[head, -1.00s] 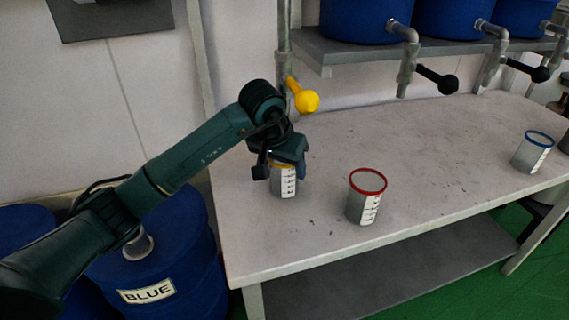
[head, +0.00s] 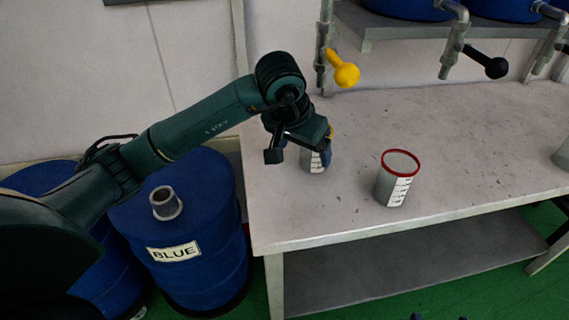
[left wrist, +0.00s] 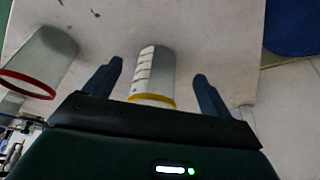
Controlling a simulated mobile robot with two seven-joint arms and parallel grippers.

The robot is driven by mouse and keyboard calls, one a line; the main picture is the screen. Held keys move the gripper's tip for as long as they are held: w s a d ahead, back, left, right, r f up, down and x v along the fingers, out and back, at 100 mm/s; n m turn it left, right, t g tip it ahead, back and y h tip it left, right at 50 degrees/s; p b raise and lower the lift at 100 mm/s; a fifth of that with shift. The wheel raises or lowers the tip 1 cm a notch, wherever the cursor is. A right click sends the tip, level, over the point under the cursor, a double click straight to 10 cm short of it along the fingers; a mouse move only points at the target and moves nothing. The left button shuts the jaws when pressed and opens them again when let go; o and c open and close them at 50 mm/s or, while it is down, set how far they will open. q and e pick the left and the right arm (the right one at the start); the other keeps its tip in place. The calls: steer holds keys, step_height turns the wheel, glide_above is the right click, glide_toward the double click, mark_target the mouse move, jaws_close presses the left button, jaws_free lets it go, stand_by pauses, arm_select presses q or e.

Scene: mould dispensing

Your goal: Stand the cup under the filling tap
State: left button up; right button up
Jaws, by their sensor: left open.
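A grey measuring cup with a yellow rim (head: 314,161) stands on the table near its left end, partly hidden behind my left gripper in the head view. My left gripper (head: 300,150) is open just above and in front of it. In the left wrist view the yellow-rimmed cup (left wrist: 152,75) shows between the two spread fingers of the left gripper (left wrist: 158,85), with a gap on both sides. A tap with a yellow handle (head: 343,70) hangs behind the cup. Another tap with a black handle (head: 485,62) is to the right. My right gripper is out of view.
A red-rimmed cup (head: 396,181) stands to the right of the yellow-rimmed one, and also shows in the left wrist view (left wrist: 42,62). Blue drums (head: 205,225) stand left of the table. A shelf (head: 400,25) overhangs the back. The tabletop (head: 480,135) right of the cups is mostly clear.

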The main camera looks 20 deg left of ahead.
arm_select(q)
steer(key=s, duration=0.2)
steer(key=s+a, duration=0.1)
steer(key=s, duration=0.4)
steer(key=shift+a, duration=0.15)
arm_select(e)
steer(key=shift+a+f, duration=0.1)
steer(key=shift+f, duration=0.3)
